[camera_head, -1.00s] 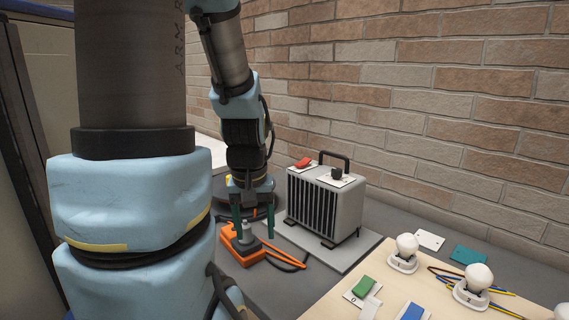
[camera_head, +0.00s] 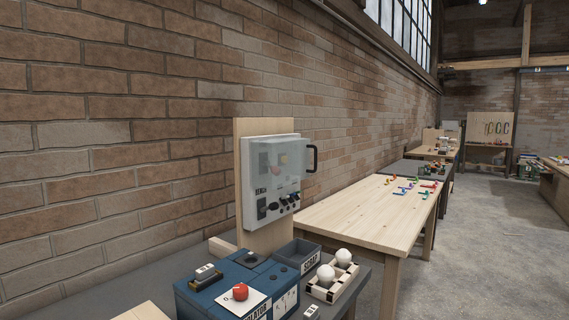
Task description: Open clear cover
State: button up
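A control box with a clear cover (camera_head: 279,160) is fixed to an upright wooden board (camera_head: 262,236) near the brick wall. The cover looks shut over the box front. A dark handle (camera_head: 312,158) sticks out at the cover's right side. My gripper and arm are not in this view.
In front of the box stand a blue unit with a red button (camera_head: 240,292), a grey bin (camera_head: 298,254) and a wooden tray with white bulbs (camera_head: 341,284). A wooden table (camera_head: 358,212) with small coloured pieces stands right. Open floor (camera_head: 500,225) lies beyond.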

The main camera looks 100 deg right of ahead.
aim_at(288, 161)
jog(key=k+l+z, duration=0.25)
jog(key=k+l, duration=0.5)
jog(key=k+l+z, duration=0.2)
jog(key=k+l, duration=0.55)
jog(key=l, duration=0.1)
